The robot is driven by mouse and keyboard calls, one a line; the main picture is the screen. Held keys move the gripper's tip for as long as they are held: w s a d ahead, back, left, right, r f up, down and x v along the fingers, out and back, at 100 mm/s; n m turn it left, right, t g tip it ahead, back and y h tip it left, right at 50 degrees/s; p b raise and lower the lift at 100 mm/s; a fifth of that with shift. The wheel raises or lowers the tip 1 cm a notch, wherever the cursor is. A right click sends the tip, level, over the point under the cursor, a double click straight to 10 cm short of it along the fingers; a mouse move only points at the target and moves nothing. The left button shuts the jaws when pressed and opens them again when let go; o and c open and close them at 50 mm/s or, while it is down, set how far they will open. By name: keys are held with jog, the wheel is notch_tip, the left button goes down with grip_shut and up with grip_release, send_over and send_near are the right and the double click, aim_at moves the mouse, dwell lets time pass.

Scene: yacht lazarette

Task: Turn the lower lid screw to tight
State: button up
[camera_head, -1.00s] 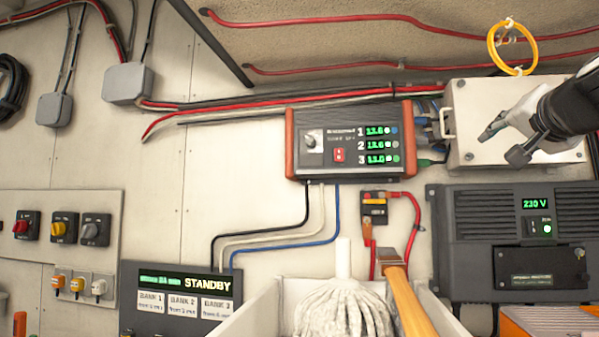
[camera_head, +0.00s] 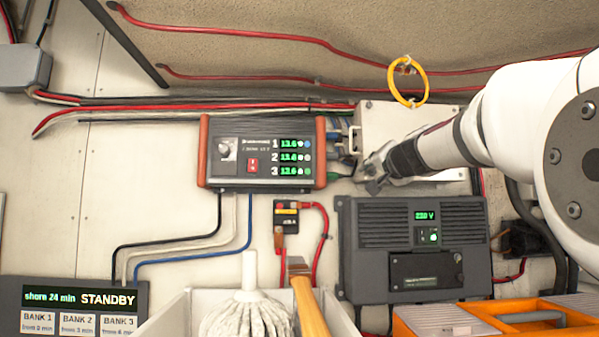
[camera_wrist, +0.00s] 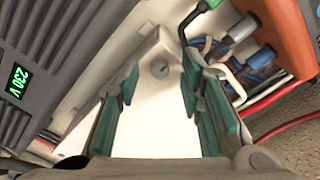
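The off-white box lid (camera_head: 385,118) is on the wall at right of centre, partly covered by my arm. In the wrist view, the white lid face (camera_wrist: 158,125) fills the space between my fingers. A small round grey screw (camera_wrist: 160,70) sits near the lid's corner, ahead of and between the fingertips; its slot direction is too small to tell. My gripper (camera_head: 368,178) is at the lid's lower left corner and hides that screw in the head view. Its two green-padded fingers (camera_wrist: 160,78) are open and apart, with nothing between the pads.
A white handle (camera_head: 353,140) is on the lid's left side, close to cable plugs (camera_head: 338,152). An orange-ended charger panel (camera_head: 262,152) is at left. A dark inverter (camera_head: 415,250) is below. A yellow ring (camera_head: 408,82) hangs above. A mop (camera_head: 248,310) stands in a bin below.

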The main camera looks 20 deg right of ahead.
grip_shut()
jog(key=shift+m, duration=0.4)
jog(key=m, duration=0.3)
jog(key=shift+m, duration=0.3)
jog(key=m+p, duration=0.1)
jog(key=m, duration=0.3)
jog(key=shift+m, duration=0.3)
jog(key=m, duration=0.4)
jog(key=shift+m+p, duration=0.3)
jog(key=shift+p, duration=0.05)
jog(key=m+p, duration=0.1)
jog(key=m, duration=0.3)
jog(key=shift+m, duration=0.3)
